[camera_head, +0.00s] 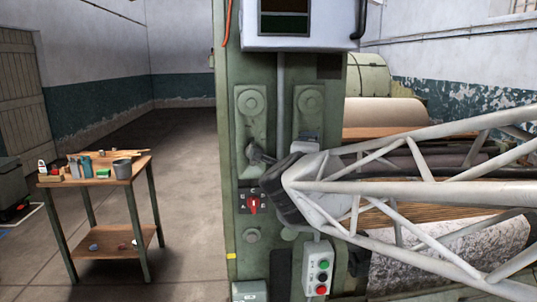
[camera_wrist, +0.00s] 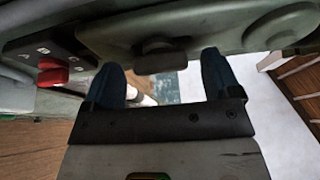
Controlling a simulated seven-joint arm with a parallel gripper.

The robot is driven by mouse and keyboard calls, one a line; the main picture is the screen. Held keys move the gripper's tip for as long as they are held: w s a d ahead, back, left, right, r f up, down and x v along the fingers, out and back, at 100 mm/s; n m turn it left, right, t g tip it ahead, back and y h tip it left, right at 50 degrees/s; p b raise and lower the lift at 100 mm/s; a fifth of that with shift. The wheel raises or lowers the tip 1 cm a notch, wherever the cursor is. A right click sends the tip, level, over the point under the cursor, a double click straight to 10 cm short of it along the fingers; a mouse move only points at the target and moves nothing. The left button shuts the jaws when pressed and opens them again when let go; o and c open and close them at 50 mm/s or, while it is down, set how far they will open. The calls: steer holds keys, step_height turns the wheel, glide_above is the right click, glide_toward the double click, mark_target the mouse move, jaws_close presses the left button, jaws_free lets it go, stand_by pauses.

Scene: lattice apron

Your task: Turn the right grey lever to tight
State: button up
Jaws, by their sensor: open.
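A green machine post (camera_head: 229,130) carries two upright plates with round bosses, the left plate (camera_head: 252,103) and the right plate (camera_head: 310,101). A dark grey lever (camera_head: 261,156) shows at the foot of the left plate. The lower part of the right plate is hidden behind my arm, and I cannot make out its lever in the head view. In the wrist view my gripper (camera_wrist: 160,62) is open, with two dark blue fingers apart. A dark grey lever end (camera_wrist: 160,56) lies between and just beyond the fingertips, not gripped; I cannot tell which lever it is.
A red rotary switch (camera_head: 252,205) sits close to my gripper; it also shows in the wrist view (camera_wrist: 52,77). A push-button box (camera_head: 319,267) hangs below my arm. Rolls (camera_head: 385,112) stand behind at right.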

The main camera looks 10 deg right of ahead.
steer(key=v, duration=0.7)
steer(key=shift+s, duration=0.25)
steer(key=shift+a, duration=0.1)
stand_by(0.4)
steer(key=s+a+f+n+g+y, duration=0.3)
steer(key=s+f+n+g+y, duration=0.25)
steer(key=f+n+y, duration=0.75)
steer(key=s+d+f+n+g+h, duration=0.3)
steer(key=s+n+g, duration=0.1)
steer(key=s, duration=0.3)
steer(key=s+d+f+n+g+h, duration=0.3)
steer(key=s+d+n+g, duration=0.1)
steer(key=s, duration=0.4)
steer(key=shift+d+f+n, duration=0.3)
steer(key=shift+f+n, duration=0.05)
steer(key=shift+n, duration=0.35)
steer(key=shift+o, duration=0.3)
steer(key=shift+g, duration=0.25)
